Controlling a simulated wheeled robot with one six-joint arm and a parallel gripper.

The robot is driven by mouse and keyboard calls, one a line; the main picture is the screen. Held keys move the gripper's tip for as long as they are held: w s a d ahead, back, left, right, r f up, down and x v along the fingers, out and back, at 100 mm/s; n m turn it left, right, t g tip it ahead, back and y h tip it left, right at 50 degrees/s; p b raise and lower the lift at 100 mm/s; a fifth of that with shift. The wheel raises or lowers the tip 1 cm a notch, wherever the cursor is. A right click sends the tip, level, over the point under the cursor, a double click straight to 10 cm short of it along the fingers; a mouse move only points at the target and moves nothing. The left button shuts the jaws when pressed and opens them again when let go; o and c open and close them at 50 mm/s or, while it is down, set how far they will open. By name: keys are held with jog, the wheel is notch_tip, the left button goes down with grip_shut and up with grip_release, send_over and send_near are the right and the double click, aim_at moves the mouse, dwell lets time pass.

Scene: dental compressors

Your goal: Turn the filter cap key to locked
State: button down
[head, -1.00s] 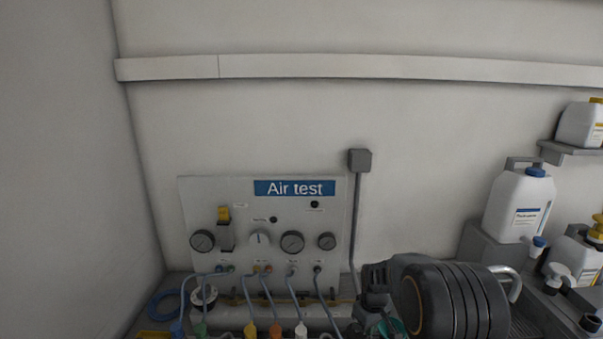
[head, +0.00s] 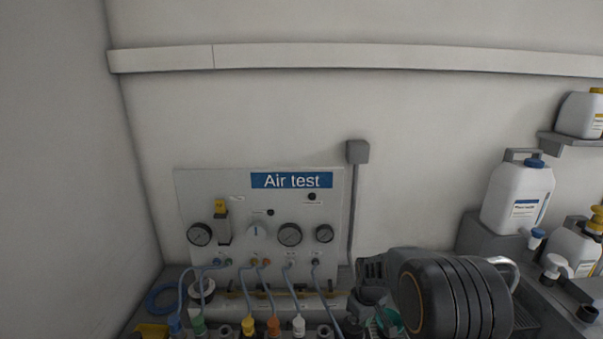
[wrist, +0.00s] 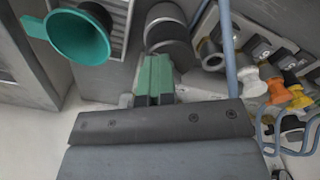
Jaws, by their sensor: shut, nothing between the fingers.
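My gripper (wrist: 156,70) shows in the wrist view as two green fingers pressed together, with nothing between them. A grey cylindrical part with a dark band (wrist: 168,40) is just beyond the fingertips; I cannot tell whether it is the filter cap. No key or locked mark can be made out in either view. In the head view my dark arm covers the lower right of the bench, and the fingertips cannot be made out there.
A teal funnel (wrist: 80,38) is left of the fingers in the wrist view. Colored hose fittings (wrist: 272,90) and blue hoses are at right. The Air test panel (head: 270,215) stands at the wall with gauges. White jugs (head: 517,198) stand at right.

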jog(key=shift+s+a+f+g, duration=0.3)
jog(key=shift+s+a+f, duration=0.4)
jog(key=shift+s+f, duration=0.05)
jog(key=shift+s, duration=0.3)
notch_tip(320, 180, up, 6)
jog(key=p, duration=0.4)
jog(key=shift+w+r, duration=0.25)
jog(key=shift+d, duration=0.1)
